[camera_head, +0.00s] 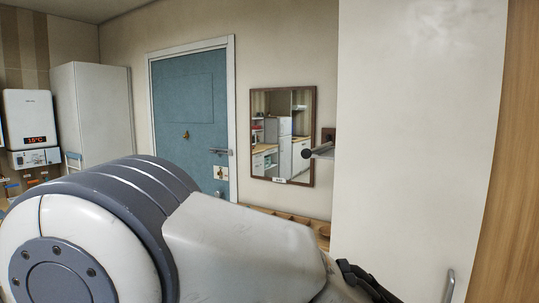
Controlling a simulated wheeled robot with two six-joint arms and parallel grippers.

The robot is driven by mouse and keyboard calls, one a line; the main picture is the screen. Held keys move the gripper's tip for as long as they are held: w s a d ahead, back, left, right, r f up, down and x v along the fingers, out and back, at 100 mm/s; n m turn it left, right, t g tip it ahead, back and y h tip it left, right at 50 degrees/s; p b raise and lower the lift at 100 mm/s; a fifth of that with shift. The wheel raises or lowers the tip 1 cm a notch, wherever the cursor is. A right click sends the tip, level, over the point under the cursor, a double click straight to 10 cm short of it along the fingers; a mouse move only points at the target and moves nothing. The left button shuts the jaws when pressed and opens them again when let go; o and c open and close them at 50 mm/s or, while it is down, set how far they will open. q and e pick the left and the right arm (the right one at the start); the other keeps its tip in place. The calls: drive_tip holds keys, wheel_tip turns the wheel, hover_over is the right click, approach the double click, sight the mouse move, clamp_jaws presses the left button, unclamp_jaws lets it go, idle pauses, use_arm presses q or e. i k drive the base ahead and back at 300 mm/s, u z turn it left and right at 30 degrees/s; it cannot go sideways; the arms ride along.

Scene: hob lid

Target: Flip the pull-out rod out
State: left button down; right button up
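A short dark rod (318,151) sticks out to the left from a small brown bracket at the left edge of a tall white panel, just right of the mirror. It is likely the pull-out rod. My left arm comes in from the left and fills the lower left and middle. Its dark gripper (362,284) is at the bottom edge, below and a little right of the rod and well apart from it in the picture. The fingertips are cut off or hidden, so its opening does not show. My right gripper is out of view.
The tall white panel (415,120) has a metal handle (449,285) low on its right. A framed mirror (283,130) hangs left of the rod. A blue door (185,105) and a white cabinet (95,115) stand further left. A wooden shelf edge (290,216) shows behind my arm.

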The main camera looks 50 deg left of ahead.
sight(305, 153)
drive_tip(key=u, duration=1.3)
drive_tip(key=i, duration=1.65)
drive_tip(key=u, duration=1.7)
drive_tip(key=i, duration=2.1)
